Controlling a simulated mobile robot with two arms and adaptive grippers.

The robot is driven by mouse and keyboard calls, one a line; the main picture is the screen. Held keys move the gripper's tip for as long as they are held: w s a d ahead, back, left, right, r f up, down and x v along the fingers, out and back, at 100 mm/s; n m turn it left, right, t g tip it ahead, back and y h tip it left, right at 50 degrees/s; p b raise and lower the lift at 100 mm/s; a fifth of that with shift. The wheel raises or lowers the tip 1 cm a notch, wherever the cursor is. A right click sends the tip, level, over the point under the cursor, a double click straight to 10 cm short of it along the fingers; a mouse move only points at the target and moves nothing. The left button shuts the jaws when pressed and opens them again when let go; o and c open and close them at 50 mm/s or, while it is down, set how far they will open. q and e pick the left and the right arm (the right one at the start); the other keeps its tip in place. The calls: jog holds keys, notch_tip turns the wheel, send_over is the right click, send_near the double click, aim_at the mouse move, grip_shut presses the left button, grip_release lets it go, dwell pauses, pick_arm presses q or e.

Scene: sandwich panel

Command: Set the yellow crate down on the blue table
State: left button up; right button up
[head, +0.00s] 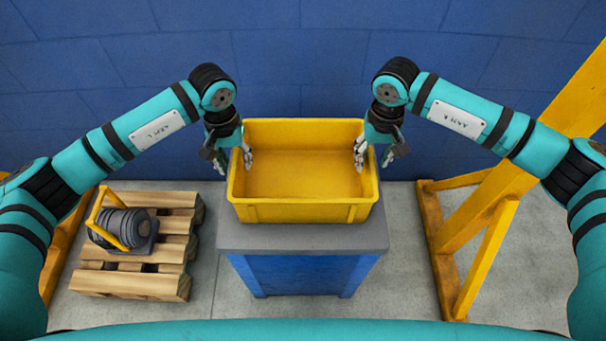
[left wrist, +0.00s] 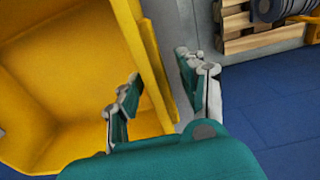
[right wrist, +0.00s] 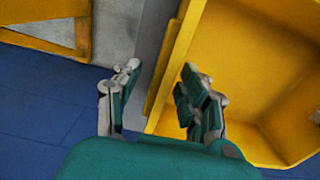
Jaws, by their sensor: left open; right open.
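The yellow crate (head: 303,212) sits upright and empty on the grey top (head: 265,237) of the blue table (head: 305,275). My left gripper (head: 234,160) is open at the crate's left wall, one finger inside and one outside. In the left wrist view the left gripper (left wrist: 160,95) straddles the wall of the crate (left wrist: 60,80). My right gripper (head: 374,155) is open at the right wall. In the right wrist view the right gripper (right wrist: 158,90) has the wall of the crate (right wrist: 265,70) between its fingers. I cannot tell whether the fingers touch the walls.
A wooden pallet (head: 130,285) with a grey machine part in a yellow frame (head: 122,228) stands on the floor at left. A yellow frame structure (head: 480,225) stands at right. A blue wall (head: 300,60) closes off the back. The table's front strip is clear.

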jog(key=shift+a+r, duration=0.1)
pick_arm(q)
notch_tip(320, 180, up, 12)
pick_arm(e)
notch_tip(320, 180, up, 12)
dwell(0.7)
dwell(0.4)
